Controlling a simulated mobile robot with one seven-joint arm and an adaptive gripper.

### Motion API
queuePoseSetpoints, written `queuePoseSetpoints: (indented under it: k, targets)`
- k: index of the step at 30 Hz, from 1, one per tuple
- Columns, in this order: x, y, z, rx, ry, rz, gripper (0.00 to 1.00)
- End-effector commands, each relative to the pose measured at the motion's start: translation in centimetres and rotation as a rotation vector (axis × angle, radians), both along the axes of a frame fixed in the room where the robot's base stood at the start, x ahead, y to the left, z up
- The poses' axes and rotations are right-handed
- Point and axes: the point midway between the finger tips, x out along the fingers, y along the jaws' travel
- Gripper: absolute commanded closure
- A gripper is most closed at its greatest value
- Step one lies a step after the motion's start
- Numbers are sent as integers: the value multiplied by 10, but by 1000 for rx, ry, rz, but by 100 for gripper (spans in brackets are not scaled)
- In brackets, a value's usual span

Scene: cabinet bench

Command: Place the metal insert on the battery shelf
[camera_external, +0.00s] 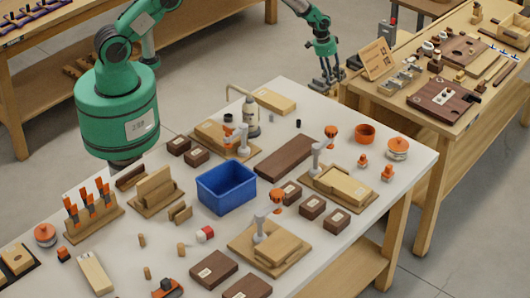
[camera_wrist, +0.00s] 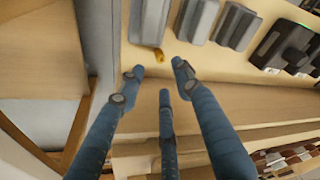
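My gripper (camera_external: 328,84) hangs at the gap between the white-topped table and the wooden bench on the right. In the wrist view, its three blue-grey fingers (camera_wrist: 160,76) are spread with nothing between them. A small brass-coloured piece (camera_wrist: 160,54) lies just beyond the fingertips on a pale wooden surface. I cannot tell whether it is the metal insert. Several grey blocks (camera_wrist: 198,20) stand in a row on that surface, perhaps the batteries on their shelf. I cannot make out the metal insert or the battery shelf for sure in the external view.
The right bench (camera_external: 420,118) holds a wooden sign (camera_external: 378,60), small metallic parts (camera_external: 402,76) and dark brown boards (camera_external: 446,99). The white table (camera_external: 356,240) holds a blue bin (camera_external: 227,187), orange-topped clamps and many wooden blocks. A dark device (camera_wrist: 286,46) is right in the wrist view.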

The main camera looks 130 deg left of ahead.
Motion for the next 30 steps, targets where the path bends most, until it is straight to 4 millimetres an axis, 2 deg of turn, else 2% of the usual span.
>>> queuePoseSetpoints:
  k: [3,9,30]
  targets:
    - [-2,-4,16,0,0,0,66]
    - [-5,-7,30,-1,1,0,66]
    - [-5,-7,33,-1,1,0,66]
